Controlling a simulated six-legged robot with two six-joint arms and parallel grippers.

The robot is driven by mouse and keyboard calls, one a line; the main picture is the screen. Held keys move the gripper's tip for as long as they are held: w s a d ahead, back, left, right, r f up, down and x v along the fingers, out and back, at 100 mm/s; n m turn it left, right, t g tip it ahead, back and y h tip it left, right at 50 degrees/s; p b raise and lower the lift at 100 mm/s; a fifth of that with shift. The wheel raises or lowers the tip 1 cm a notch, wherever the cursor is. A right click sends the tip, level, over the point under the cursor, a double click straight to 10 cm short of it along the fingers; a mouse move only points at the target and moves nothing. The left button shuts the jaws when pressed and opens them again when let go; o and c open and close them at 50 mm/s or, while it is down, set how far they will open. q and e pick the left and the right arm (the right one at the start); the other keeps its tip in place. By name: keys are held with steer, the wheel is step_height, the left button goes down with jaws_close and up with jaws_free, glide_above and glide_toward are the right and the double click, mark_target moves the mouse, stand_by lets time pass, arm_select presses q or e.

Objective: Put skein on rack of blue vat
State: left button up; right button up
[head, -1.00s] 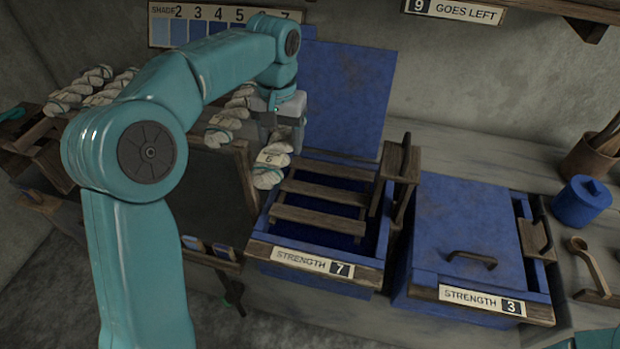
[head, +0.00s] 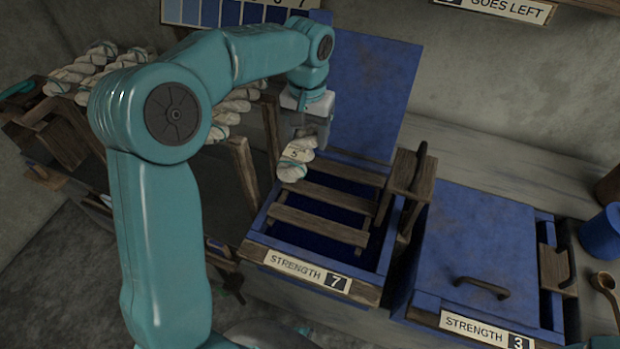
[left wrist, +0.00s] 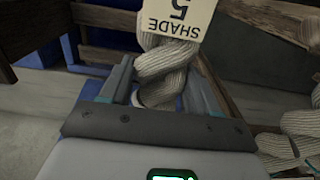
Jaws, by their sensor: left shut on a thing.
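A white twisted skein (head: 294,166) hangs from my left gripper (head: 308,138), which is shut on it. In the left wrist view the skein (left wrist: 165,65) runs between the fingers and bears a tag (left wrist: 182,15) reading SHADE 5. The open blue vat (head: 264,231), labelled STRENGTH 7, has a rack of wooden slats (head: 318,224) across its mouth. The held skein is at the rack's back left corner; I cannot tell whether it touches the wood. My right gripper is not in view.
The blue lid (head: 368,90) stands open behind the vat. A wooden piece with a handle (head: 411,177) stands at the vat's right. A closed blue vat (head: 470,240), labelled STRENGTH 3, is beside it. Other white skeins (head: 85,68) lie at the left.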

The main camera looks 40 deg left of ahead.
mark_target(307, 187)
arm_select(q)
steer(key=f, duration=0.7)
steer(key=f+b, duration=0.1)
steer(key=f, duration=0.6)
steer(key=shift+s+d+f, duration=0.1)
steer(key=shift+s, duration=0.1)
steer(key=shift+w+f, duration=0.1)
steer(key=shift+f, duration=0.1)
steer(key=shift+r, duration=0.1)
steer(key=shift+f, duration=0.25)
steer(key=o, duration=1.2)
steer(key=shift+c, duration=0.2)
steer(key=shift+r, duration=0.1)
